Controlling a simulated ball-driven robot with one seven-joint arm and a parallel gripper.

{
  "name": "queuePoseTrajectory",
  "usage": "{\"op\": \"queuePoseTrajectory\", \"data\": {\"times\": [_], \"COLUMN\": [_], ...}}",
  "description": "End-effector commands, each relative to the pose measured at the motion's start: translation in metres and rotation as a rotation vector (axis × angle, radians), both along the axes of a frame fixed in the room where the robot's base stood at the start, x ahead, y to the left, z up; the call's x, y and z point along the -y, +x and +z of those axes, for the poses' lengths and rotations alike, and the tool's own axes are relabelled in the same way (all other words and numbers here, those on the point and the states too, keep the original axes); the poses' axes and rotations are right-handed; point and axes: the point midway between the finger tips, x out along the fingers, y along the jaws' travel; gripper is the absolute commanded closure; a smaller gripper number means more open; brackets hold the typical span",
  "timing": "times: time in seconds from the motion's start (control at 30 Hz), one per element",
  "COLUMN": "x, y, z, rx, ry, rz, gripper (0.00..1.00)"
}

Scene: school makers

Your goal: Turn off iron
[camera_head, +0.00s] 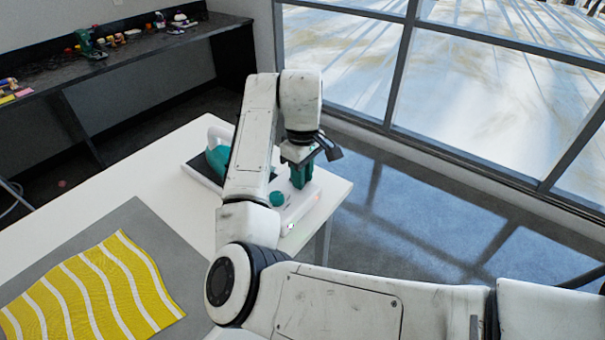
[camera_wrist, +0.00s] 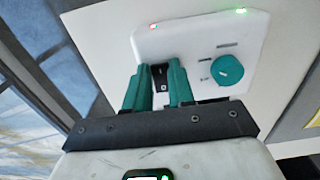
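The iron (camera_head: 216,158), green with a pale handle, rests on the dark plate of its white base unit (camera_head: 297,222), partly hidden behind my arm. The base also fills the wrist view's upper middle (camera_wrist: 200,42). It has a round green knob (camera_wrist: 228,70), a black switch (camera_wrist: 160,75), a lit red light (camera_wrist: 153,27) and a lit green light (camera_wrist: 241,11). My gripper (camera_wrist: 159,66) has green fingers a narrow gap apart, with nothing held. The switch shows between them; contact cannot be told. In the head view my gripper (camera_head: 301,182) is over the base's right end.
The white table (camera_head: 150,160) carries a grey mat (camera_head: 60,257) with a yellow, white-striped cloth (camera_head: 95,290) at front left. A dark bench (camera_head: 110,52) with several small items stands at the back left. Windows (camera_head: 470,90) and open floor lie to the right.

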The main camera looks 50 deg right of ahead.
Motion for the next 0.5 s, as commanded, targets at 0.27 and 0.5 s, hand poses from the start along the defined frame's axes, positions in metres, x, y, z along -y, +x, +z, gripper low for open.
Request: {"op": "queuePoseTrajectory", "data": {"times": [0.27, 0.5], "x": [-0.0001, 0.0002], "y": [0.0000, 0.0018], "z": [0.0002, 0.0054], "rx": [0.000, -0.041], "ry": [0.000, 0.000], "rz": [0.000, 0.003], "gripper": [1.00, 1.00]}}
